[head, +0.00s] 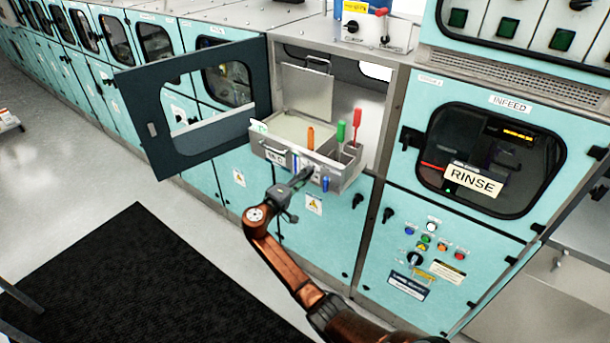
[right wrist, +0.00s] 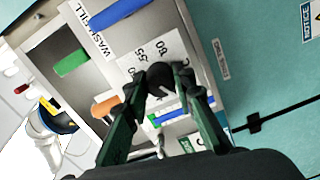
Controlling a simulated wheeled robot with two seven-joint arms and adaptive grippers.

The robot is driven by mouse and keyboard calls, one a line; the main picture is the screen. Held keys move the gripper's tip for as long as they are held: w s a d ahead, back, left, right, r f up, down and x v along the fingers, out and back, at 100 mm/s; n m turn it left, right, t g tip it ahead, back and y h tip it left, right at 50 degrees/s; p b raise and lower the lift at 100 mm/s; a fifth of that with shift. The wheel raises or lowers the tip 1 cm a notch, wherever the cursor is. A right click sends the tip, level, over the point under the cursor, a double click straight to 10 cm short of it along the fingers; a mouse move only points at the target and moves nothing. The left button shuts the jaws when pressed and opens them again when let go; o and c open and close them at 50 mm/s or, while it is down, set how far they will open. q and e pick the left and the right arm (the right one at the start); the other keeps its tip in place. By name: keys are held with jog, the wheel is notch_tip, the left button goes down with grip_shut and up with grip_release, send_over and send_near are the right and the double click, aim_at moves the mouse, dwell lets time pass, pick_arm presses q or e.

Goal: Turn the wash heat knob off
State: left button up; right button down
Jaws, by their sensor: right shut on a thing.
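The wash heat knob (right wrist: 161,76) is a round black knob with a pale pointer mark on a white dial label (right wrist: 150,52) printed with numbers. It is on the front of the grey module box (head: 346,180) in the open bay. My right gripper (head: 306,174) reaches the box front from below. In the right wrist view its two dark fingers (right wrist: 165,95) are closed around the knob's sides. In the head view the gripper hides the knob. The left gripper is not in view.
Orange (head: 310,138), green (head: 341,131) and red (head: 357,120) handles stand up from the box. The dark bay door (head: 160,135) hangs open at left. A rinse module (head: 475,160) stands right.

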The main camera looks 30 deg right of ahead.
jog(key=shift+f+n, duration=0.1)
jog(key=shift+n, duration=0.3)
jog(key=c, duration=1.6)
grip_release()
jog(key=shift+a, duration=0.15)
jog(key=v, duration=1.2)
jog(key=shift+s, duration=0.1)
jog(key=shift+f, duration=0.1)
